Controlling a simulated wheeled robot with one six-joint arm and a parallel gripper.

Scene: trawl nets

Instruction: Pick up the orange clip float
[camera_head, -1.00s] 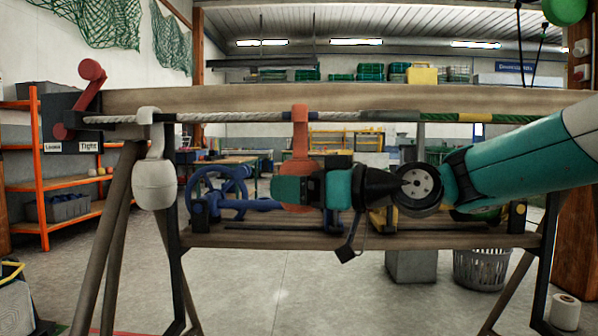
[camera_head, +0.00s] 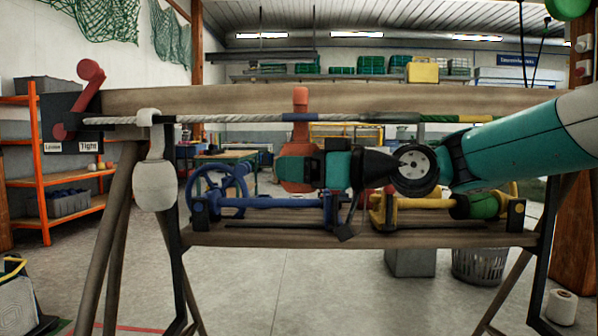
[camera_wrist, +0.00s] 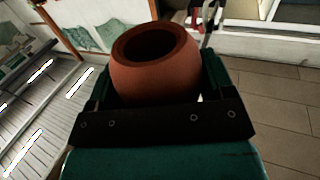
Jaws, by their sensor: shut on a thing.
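The orange clip float (camera_head: 300,105) hangs upright near the middle of the rope in the head view, its hook end standing above the rope line. My gripper (camera_head: 294,170) is shut around its round body, and a teal finger covers much of it. Whether the hook still touches the rope I cannot tell. In the wrist view the float (camera_wrist: 150,75) shows as a round orange-brown body with a dark opening, held between the two fingers of my gripper (camera_wrist: 156,88).
The rope (camera_head: 225,118) runs along a wooden beam (camera_head: 200,98). A white float (camera_head: 155,185) hangs on it to the left. Below are a blue handwheel (camera_head: 218,190) and a yellow fitting with a green part (camera_head: 483,206). A red lever (camera_head: 90,72) stands at the left end.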

